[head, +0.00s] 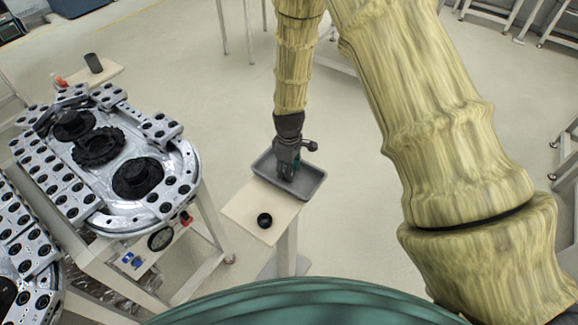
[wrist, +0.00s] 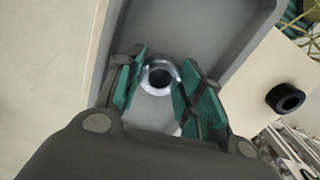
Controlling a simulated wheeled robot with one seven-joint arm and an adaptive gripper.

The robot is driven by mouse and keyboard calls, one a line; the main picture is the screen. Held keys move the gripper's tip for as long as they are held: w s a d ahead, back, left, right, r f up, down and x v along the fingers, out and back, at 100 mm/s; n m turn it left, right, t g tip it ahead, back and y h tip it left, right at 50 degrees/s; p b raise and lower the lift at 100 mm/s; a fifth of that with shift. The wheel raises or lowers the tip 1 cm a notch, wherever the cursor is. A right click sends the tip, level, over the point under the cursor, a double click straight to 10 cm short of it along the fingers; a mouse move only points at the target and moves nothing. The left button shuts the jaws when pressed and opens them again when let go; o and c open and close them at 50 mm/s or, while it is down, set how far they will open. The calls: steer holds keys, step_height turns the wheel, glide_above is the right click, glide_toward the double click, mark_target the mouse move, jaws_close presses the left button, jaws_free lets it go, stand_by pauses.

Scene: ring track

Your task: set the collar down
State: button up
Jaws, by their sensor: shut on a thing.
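The collar (wrist: 160,78), a shiny silver ring with a dark hole, shows in the wrist view between the green finger pads of my gripper (wrist: 160,90). My gripper is shut on it. In the head view my gripper (head: 287,172) points down into a grey tray (head: 312,182), and the collar is hidden there. The tray (wrist: 225,40) lies behind the collar in the wrist view. I cannot tell whether the collar touches the tray floor.
A black ring (head: 264,220) lies on the pale stand top (head: 240,212) in front of the tray; it also shows in the wrist view (wrist: 285,98). A machine fixture (head: 110,160) with dark gears stands to the left. Open floor lies right of the stand.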

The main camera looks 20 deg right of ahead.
steer(key=shift+f, duration=0.1)
steer(key=o, duration=1.2)
step_height(320, 180, up, 12)
steer(key=b, duration=0.4)
steer(key=shift+d, duration=0.1)
stand_by(0.4)
